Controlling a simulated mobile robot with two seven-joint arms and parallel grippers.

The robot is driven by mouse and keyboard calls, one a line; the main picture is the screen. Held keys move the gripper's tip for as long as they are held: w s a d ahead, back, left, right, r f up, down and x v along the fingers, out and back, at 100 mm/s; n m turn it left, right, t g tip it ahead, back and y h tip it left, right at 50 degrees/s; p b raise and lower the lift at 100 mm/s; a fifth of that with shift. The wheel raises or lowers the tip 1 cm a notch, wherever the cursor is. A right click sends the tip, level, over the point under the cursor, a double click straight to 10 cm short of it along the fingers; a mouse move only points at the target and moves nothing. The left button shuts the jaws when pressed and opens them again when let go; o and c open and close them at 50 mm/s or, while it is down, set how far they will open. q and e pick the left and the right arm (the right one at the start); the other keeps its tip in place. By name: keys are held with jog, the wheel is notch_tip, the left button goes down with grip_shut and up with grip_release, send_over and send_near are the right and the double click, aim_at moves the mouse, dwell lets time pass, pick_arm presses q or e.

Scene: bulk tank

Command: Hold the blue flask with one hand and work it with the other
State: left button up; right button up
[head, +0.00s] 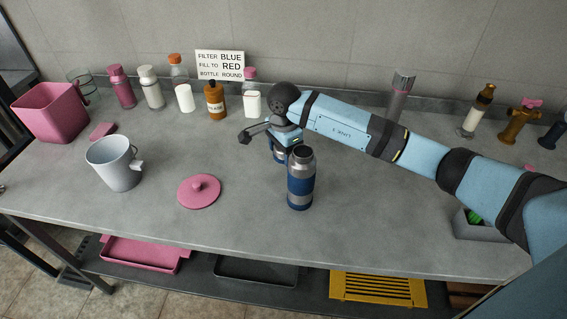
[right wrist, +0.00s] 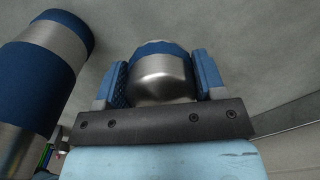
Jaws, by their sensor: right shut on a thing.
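The blue flask (head: 301,187) stands upright on the grey counter, blue with silver bands and a silver neck with a dark top. It also shows large at the left of the right wrist view (right wrist: 40,85). My right gripper (right wrist: 160,82) is shut on a small silver and blue piece (right wrist: 162,78), which sits between its two blue fingers. In the head view the gripper (head: 280,150) is just behind and left of the flask, which partly hides it. I cannot tell whether the piece is a cap or rests on the counter. My left gripper is not in view.
A pink lid (head: 199,191) and a grey mug (head: 114,163) stand left of the flask. A pink bin (head: 50,113) and several bottles line the back, below a white sign (head: 220,65).

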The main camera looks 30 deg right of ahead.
aim_at(284, 170)
jog(key=shift+f, duration=2.2)
jog(key=shift+f+b, duration=0.25)
jog(key=shift+b, duration=0.1)
jog(key=o, duration=1)
jog(key=shift+r, duration=0.1)
